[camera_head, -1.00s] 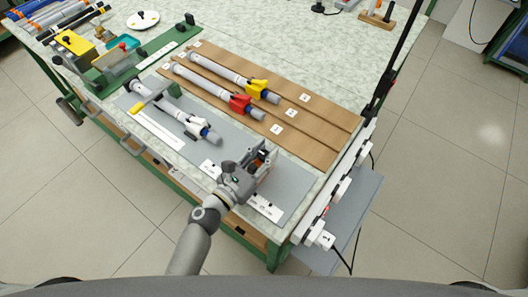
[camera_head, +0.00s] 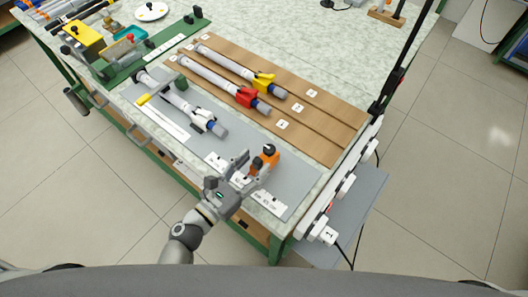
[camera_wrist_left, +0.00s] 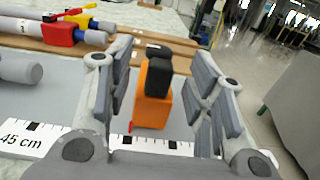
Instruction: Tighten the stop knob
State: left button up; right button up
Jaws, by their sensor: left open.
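An orange stop block (camera_head: 262,163) with a black stop knob (camera_head: 268,149) stands on the grey mat near the table's front right corner. My left gripper (camera_head: 254,165) is open around or just before it. In the left wrist view, the orange block (camera_wrist_left: 153,105) and its black knob (camera_wrist_left: 158,74) appear between the two spread fingers of my left gripper (camera_wrist_left: 157,72). A clear gap shows on each side, and I see no contact. A white scale strip marked 45 cm (camera_wrist_left: 25,140) runs by the block's foot. My right gripper is not in view.
A grey rod (camera_head: 180,98) with white clamps lies on the grey mat (camera_head: 292,170), left of the stop. Rods with a red clamp (camera_head: 246,97) and a yellow clamp (camera_head: 264,79) lie on a brown board (camera_head: 325,125) behind. White power strips line the right table edge.

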pick_arm(q)
jog(key=v, duration=0.5)
dwell(0.5)
